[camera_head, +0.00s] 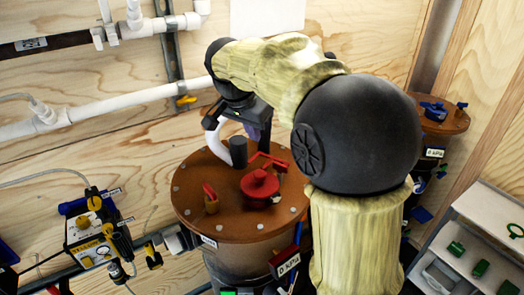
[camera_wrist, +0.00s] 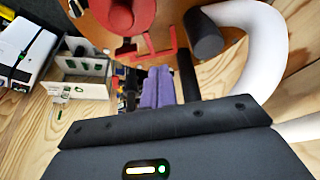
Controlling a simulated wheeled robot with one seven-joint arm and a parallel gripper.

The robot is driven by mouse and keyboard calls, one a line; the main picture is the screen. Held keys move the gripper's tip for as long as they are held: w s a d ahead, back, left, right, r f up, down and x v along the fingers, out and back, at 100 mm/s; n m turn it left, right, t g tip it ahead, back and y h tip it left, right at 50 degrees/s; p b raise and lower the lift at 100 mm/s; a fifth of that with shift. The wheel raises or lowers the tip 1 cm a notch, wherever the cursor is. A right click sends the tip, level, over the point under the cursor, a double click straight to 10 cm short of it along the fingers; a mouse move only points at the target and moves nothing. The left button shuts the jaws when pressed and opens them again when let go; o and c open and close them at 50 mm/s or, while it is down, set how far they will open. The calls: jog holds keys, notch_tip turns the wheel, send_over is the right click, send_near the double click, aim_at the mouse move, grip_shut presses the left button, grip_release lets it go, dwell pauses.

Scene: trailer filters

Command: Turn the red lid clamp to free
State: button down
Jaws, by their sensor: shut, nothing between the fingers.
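A brown round lid (camera_head: 236,225) with bolts around its rim tops a drum. On it sit a red round knob (camera_head: 260,184), a thin red bar-shaped clamp (camera_head: 270,159) behind the knob, and a small red lever (camera_head: 210,191) on a brass fitting. In the wrist view the red clamp (camera_wrist: 158,45) lies just beyond my fingertips, near the red knob (camera_wrist: 128,14); contact cannot be told. My gripper (camera_wrist: 158,70) has purple fingers, shut and empty. In the head view my gripper (camera_head: 262,136) is at the lid's back edge, partly hidden by my arm.
A dark post with a white curved pipe (camera_head: 216,140) rises from the lid close to my gripper. A second brown-lidded drum (camera_head: 442,117) stands at the right. A pump box (camera_head: 88,232) is at the left, a white shelf (camera_head: 487,235) at the right.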

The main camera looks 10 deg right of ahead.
aim_at(272, 157)
jog(key=p+x, duration=0.2)
jog(key=x, duration=0.8)
jog(key=shift+w+d+m+b, duration=0.25)
jog(key=shift+d+m+b, duration=0.1)
jog(key=shift+m, duration=0.35)
jog(key=shift+w+d+m+g+h+b, duration=0.2)
jog(key=shift+d+m+g+h+b, duration=0.15)
jog(key=shift+m, duration=0.35)
jog(key=shift+w+d+m+g+h, duration=0.15)
jog(key=shift+d+m+g, duration=0.25)
jog(key=shift+m, duration=0.5)
jog(key=shift+w+d+m+g+h, duration=0.1)
jog(key=shift+d+m+g, duration=0.15)
jog(key=shift+d+m, duration=0.45)
jog(key=shift+a, duration=0.15)
jog(key=shift+s+a, duration=0.1)
